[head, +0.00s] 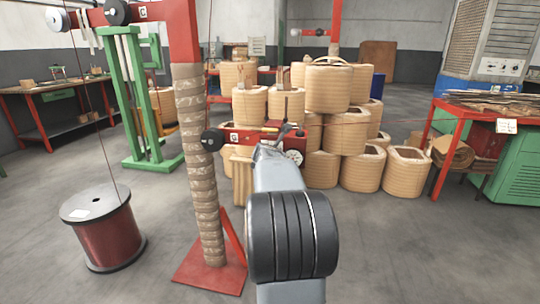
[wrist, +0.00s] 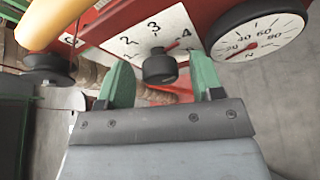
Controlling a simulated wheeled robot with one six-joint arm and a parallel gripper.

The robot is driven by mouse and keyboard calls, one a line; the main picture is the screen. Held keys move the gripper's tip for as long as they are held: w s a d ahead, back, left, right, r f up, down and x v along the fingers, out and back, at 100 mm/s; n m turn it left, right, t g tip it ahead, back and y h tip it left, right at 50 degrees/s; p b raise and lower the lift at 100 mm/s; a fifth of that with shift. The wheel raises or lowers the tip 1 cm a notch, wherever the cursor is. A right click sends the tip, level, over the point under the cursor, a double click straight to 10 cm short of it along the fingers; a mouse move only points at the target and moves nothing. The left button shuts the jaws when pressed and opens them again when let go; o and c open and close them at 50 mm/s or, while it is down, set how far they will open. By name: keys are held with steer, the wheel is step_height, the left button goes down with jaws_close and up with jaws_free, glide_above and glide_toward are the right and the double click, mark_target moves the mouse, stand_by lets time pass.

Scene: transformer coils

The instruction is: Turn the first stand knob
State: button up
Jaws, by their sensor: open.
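The stand knob (wrist: 158,68) is a small black knob on a white dial plate (wrist: 128,45) marked 1 to 4, on the red stand arm. A red mark by it points towards the 4. My gripper (wrist: 160,76) has two green fingers, open, one to each side of the knob with a gap on both sides. I cannot tell how deep the knob sits between them. In the head view the red stand (head: 187,35) has a wrapped post, and my own arm hides the knob and my gripper.
A round gauge (wrist: 256,38) sits close right of the knob, also in the head view (head: 296,157). A black pulley (head: 212,140) is at the arm's left end. A wire spool (head: 103,232) stands left. Stacked coils (head: 327,87) stand behind; a red table (head: 490,104) is right.

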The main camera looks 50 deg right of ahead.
steer(key=p+v, duration=0.3)
steer(key=v, duration=1.1)
steer(key=shift+p, duration=0.4)
